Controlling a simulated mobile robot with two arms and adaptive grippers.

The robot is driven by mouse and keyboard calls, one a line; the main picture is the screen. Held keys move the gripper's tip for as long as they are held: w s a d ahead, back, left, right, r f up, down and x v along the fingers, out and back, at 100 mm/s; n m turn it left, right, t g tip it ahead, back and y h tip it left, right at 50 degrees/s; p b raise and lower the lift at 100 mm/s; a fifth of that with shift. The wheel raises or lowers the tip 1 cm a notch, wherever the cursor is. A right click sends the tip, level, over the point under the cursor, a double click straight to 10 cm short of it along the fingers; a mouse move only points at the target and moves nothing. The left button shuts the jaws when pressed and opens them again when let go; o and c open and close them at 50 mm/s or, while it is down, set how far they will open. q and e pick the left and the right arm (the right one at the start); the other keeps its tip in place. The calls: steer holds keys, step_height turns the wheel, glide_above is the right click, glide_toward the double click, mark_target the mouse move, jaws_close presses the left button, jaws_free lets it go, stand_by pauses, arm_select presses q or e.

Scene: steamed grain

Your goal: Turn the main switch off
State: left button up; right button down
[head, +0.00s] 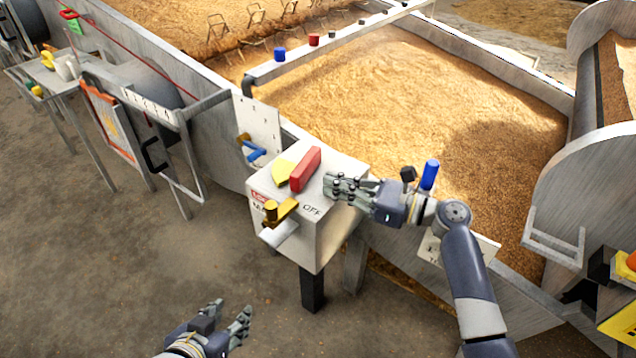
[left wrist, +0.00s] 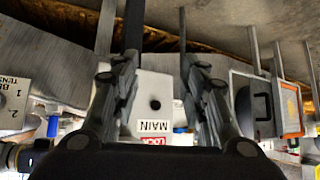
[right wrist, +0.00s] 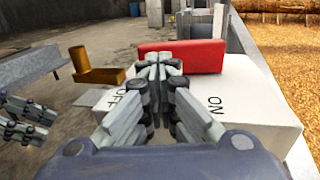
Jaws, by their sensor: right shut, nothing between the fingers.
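The white switch box (head: 325,225) stands on dark legs beside the grain trough. A red bar handle (head: 305,169) stands on its top, next to a yellow half disc (head: 283,175). OFF is printed near the front right of the top; the right wrist view also shows ON. My right gripper (head: 328,187) is shut and empty just right of the red handle. In the right wrist view, its closed fingertips (right wrist: 158,66) are in front of the red handle (right wrist: 188,56); contact is unclear. My left gripper (head: 231,309) is open and empty, low in front of the box.
A brass lever (head: 281,211) with a grey grip sticks out at the box's front. A blue peg (head: 430,174) and a black knob stand near my right wrist. A panel with blue and brass handles (head: 256,130) is behind the box.

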mark_target(304, 177)
arm_select(q)
steer(key=shift+w+d+r+t+h+b, duration=0.2)
steer(key=shift+w+d+r+t, duration=0.15)
steer(key=shift+w+r+t, duration=0.4)
steer(key=shift+w+d+r+t+h+b, duration=0.15)
steer(key=shift+w+d+r+t, duration=0.3)
steer(key=shift+w+r, duration=0.5)
arm_select(e)
steer(key=shift+x, duration=2.05)
arm_select(q)
steer(key=shift+s+a+f, duration=0.1)
steer(key=shift+a, duration=0.05)
